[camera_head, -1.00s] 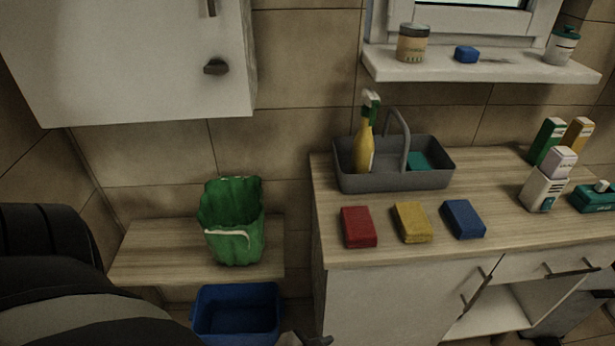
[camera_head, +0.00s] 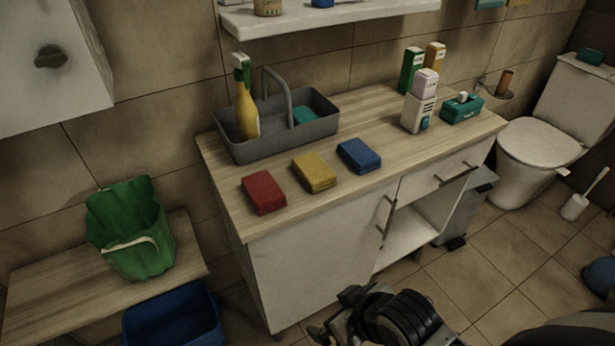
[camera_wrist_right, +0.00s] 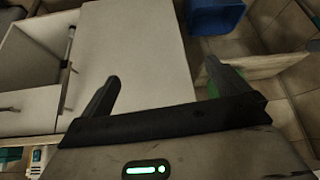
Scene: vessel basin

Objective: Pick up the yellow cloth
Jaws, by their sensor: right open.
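The yellow cloth (camera_head: 314,172), a folded block, lies flat on the wooden counter between a red cloth (camera_head: 264,192) and a blue cloth (camera_head: 359,155), near the front edge. My right gripper (camera_head: 334,314) is low in front of the cabinet, below the counter top and well apart from the yellow cloth. In the right wrist view its two fingers (camera_wrist_right: 163,88) are spread with nothing between them. None of the cloths shows in that view. My left gripper is not in view.
A grey caddy (camera_head: 225,146) with a yellow spray bottle (camera_head: 247,112) stands behind the cloths. The counter's front edge (camera_head: 330,203) lies between gripper and cloths. A green bag (camera_head: 130,228) and blue bin (camera_head: 172,318) are at left. A toilet (camera_head: 540,145) stands at right.

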